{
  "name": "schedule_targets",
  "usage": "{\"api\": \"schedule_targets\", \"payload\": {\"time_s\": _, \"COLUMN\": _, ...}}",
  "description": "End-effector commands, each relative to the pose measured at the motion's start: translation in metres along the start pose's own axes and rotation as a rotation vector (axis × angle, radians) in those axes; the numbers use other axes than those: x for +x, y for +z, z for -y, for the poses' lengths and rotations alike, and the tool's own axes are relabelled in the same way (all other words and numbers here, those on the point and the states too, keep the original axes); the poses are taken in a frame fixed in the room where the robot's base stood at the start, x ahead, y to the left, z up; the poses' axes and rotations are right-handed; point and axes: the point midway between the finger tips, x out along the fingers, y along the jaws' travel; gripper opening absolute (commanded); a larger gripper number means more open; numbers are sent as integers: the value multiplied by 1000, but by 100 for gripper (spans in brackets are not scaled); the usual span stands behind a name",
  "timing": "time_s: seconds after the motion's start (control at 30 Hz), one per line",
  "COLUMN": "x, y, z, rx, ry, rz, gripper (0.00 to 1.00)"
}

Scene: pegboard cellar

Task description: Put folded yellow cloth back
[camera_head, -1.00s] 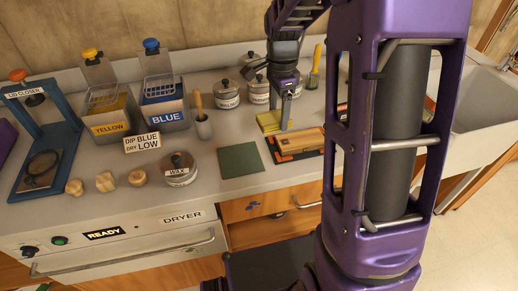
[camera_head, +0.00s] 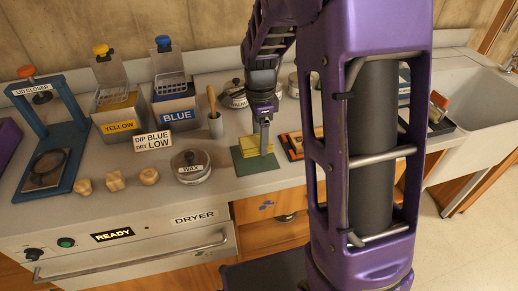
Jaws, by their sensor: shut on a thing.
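The folded yellow cloth (camera_head: 250,146) is over the dark green square mat (camera_head: 247,171) on the counter. My gripper (camera_head: 264,148) points down and is shut on the right part of the cloth. Whether the cloth touches the mat or hangs just above it, I cannot tell. The mat's front and side edges show around the cloth.
A tray with orange and wooden items (camera_head: 291,147) lies right of the mat, partly behind my column. A wax tin (camera_head: 190,168) stands to the left, and a grey cup with a wooden-handled tool (camera_head: 215,125) behind it. Lidded tins (camera_head: 238,97) stand at the back.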

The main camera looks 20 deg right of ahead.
Motion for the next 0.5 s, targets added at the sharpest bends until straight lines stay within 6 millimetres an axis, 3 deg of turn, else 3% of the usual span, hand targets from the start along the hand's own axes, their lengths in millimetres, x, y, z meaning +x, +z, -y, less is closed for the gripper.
{"api": "schedule_targets", "payload": {"time_s": 0.3, "x": 38, "y": 0, "z": 0, "rx": 0, "ry": 2, "rz": 0, "gripper": 32}}
{"api": "schedule_targets", "payload": {"time_s": 0.5, "x": 38, "y": 0, "z": 0, "rx": -1, "ry": -1, "rz": 0, "gripper": 32}}
